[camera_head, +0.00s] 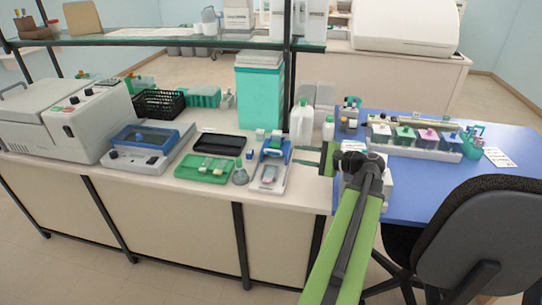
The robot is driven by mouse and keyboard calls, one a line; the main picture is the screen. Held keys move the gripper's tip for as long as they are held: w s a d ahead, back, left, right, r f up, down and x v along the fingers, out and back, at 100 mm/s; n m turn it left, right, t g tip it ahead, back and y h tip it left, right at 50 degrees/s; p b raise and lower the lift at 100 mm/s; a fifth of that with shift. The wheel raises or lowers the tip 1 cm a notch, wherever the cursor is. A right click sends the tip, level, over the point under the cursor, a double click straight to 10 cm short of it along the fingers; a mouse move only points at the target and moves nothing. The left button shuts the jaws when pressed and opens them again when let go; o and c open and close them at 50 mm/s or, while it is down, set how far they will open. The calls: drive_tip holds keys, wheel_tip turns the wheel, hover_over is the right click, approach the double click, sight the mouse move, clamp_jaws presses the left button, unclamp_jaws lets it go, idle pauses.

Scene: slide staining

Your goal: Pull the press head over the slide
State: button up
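A small blue and white device (282,162), which looks like the press, stands near the front edge of the pale bench. Its blue upper part (276,146) is toward the back. On its white base lies a small pinkish and white piece (269,174), perhaps the slide; it is too small to be sure. My green and black arm reaches up from the lower middle.
A green tray (195,175), a black tray (222,140) and a flask (240,176) stand left of the device. White bottles (301,124) stand behind it. A blue table (408,207) with staining jars (427,138) and an office chair (490,235) are at right.

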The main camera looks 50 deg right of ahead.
sight(274, 151)
drive_tip(key=b+x, duration=0.2)
drive_tip(key=x, duration=1)
drive_tip(key=shift+a, duration=0.1)
drive_tip(key=shift+c, duration=0.2)
clamp_jaws()
drive_tip(key=shift+r, duration=0.1)
idle(0.7)
